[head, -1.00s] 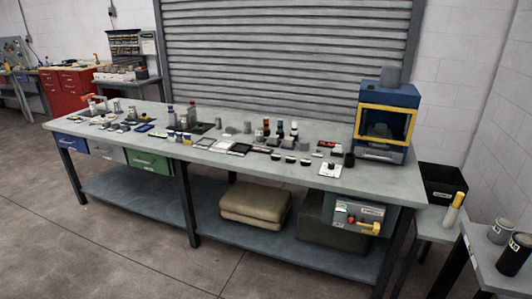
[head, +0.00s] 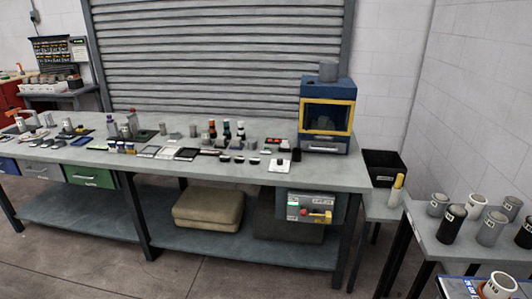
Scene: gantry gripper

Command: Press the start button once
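A grey control box (head: 311,207) hangs under the right end of the long workbench. Its front has a pale panel with small labels, a red part and a yellow part. A small white plate (head: 281,165) with a dark knob-like part lies on the bench top near its front edge, above the box. A blue machine with a yellow-framed window (head: 326,116) stands at the bench's right end. No start button can be told for certain at this size. Neither of my grippers is in view.
The workbench (head: 225,174) holds many small bottles and parts. A black bin (head: 383,167) stands right of it. A side table (head: 452,246) with several canisters stands at the right. Floor (head: 190,273) shows clear in front of the bench.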

